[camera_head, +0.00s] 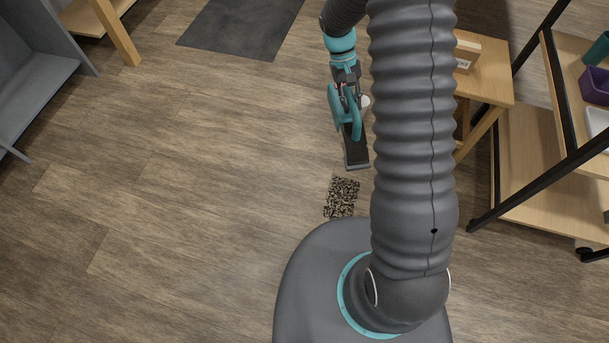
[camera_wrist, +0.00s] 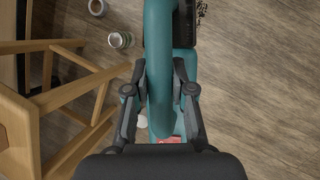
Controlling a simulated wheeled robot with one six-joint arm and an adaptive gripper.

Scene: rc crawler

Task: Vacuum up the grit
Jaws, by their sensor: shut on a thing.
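The grit (camera_head: 342,197) is a patch of dark and pale bits on the wood floor, just in front of my base. A small part of it shows at the top edge of the wrist view (camera_wrist: 201,9). My gripper (camera_head: 346,88) is shut on the teal handle of a handheld vacuum (camera_head: 355,147). The vacuum's dark nozzle points toward the grit, with its end a little beyond the patch in the head view. I cannot tell whether the nozzle touches the floor. In the wrist view the teal handle (camera_wrist: 159,75) runs between my fingers.
A wooden table (camera_head: 487,75) with a box (camera_head: 466,52) stands right of the vacuum, with a black-framed shelf cart (camera_head: 550,130) beyond. Two small cans (camera_wrist: 119,40) (camera_wrist: 97,7) stand near the wooden legs. A dark mat (camera_head: 240,25) lies at the back. The floor at left is clear.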

